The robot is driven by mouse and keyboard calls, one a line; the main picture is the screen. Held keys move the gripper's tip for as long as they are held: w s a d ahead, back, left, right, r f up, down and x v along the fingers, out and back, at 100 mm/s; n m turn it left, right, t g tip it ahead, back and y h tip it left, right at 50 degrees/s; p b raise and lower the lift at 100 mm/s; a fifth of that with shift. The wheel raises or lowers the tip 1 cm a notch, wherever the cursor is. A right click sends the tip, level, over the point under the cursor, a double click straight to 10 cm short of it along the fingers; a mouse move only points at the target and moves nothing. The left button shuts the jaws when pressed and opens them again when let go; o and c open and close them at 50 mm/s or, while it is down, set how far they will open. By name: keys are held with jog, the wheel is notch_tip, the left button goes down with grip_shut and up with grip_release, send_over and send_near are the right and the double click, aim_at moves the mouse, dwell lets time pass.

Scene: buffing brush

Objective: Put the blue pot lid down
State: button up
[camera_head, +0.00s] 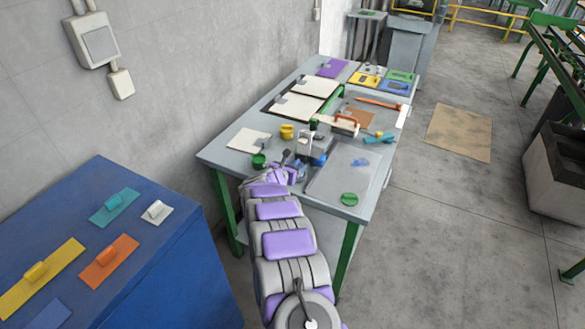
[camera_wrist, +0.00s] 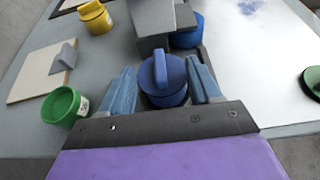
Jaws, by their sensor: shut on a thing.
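The blue pot lid (camera_wrist: 165,82), a round disc with an upright grip bar, sits between the two blue fingers of my gripper (camera_wrist: 162,76) in the wrist view. My gripper is shut on it. In the head view my gripper (camera_head: 297,165) is over the near end of the grey table (camera_head: 233,157), and the lid is hard to make out there. A blue pot (camera_wrist: 188,34) stands just beyond the lid, partly hidden by a grey block-like part. It also shows in the head view (camera_head: 319,160). Whether the lid touches the table is unclear.
A green pot (camera_wrist: 64,106) and a yellow pot (camera_wrist: 96,17) stand to the left, by a pale board (camera_wrist: 38,75). A green lid (camera_head: 349,199) lies on the pale sheet (camera_head: 328,185) to the right. That sheet is mostly clear.

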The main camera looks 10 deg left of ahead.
jog(key=shift+s+f, duration=0.1)
jog(key=shift+f, duration=0.25)
jog(key=o, duration=1.1)
jog(key=shift+f, duration=0.25)
jog(key=shift+a+r, duration=0.1)
jog(key=shift+r, duration=0.15)
jog(key=shift+r+p, duration=0.35)
jog(key=shift+s+a+r, duration=0.1)
jog(key=shift+s+r, duration=0.1)
jog(key=p+v, duration=0.1)
jog(key=v, duration=1)
jog(key=shift+s+r, duration=0.1)
jog(key=shift+s, duration=0.05)
